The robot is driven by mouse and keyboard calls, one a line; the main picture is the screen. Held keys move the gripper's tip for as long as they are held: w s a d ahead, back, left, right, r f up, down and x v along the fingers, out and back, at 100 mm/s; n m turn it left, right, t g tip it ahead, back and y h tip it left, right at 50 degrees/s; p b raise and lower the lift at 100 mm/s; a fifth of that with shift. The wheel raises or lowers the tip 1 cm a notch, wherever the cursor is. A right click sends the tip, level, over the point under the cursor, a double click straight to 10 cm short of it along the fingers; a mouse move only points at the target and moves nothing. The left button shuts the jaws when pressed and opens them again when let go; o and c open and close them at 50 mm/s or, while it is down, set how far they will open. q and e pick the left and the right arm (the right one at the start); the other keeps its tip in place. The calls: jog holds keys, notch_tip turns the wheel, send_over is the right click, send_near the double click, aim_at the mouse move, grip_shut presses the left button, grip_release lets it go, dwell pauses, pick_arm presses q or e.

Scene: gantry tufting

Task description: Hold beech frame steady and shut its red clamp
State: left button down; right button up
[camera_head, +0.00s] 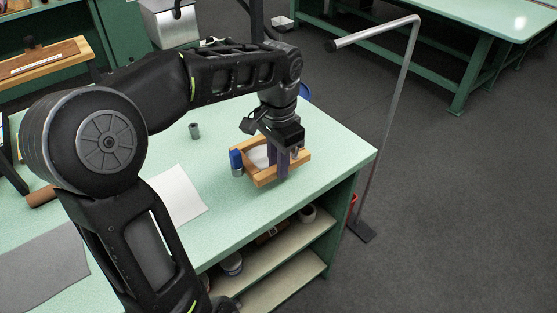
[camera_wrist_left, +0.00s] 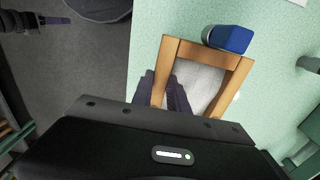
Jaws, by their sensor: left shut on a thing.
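The beech frame (camera_head: 267,181) lies on the pale green bench top near its right end, with pale grey cloth (camera_wrist_left: 203,84) inside it. My left gripper (camera_head: 283,172) points down at the frame's right side. In the left wrist view its fingers (camera_wrist_left: 163,83) are closed around one side bar of the frame (camera_wrist_left: 243,75). A blue block (camera_head: 236,162) sits at the frame's left edge, and it also shows in the left wrist view (camera_wrist_left: 232,38). I see no red clamp on the frame; the gripper hides part of it. My right gripper is not seen.
A small grey-green cylinder (camera_head: 194,131) stands left of the frame. A white sheet (camera_head: 180,196) and a grey mat (camera_head: 42,272) lie on the bench. Open shelves (camera_head: 285,282) hold rolls below. A bent metal pole (camera_head: 385,125) stands beyond the bench's right edge.

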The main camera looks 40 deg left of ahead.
aim_at(278, 188)
pick_arm(q)
jog(key=shift+f+b, duration=1.5)
jog(key=shift+f, duration=0.9)
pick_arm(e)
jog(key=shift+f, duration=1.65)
pick_arm(q)
jog(key=shift+f, duration=0.15)
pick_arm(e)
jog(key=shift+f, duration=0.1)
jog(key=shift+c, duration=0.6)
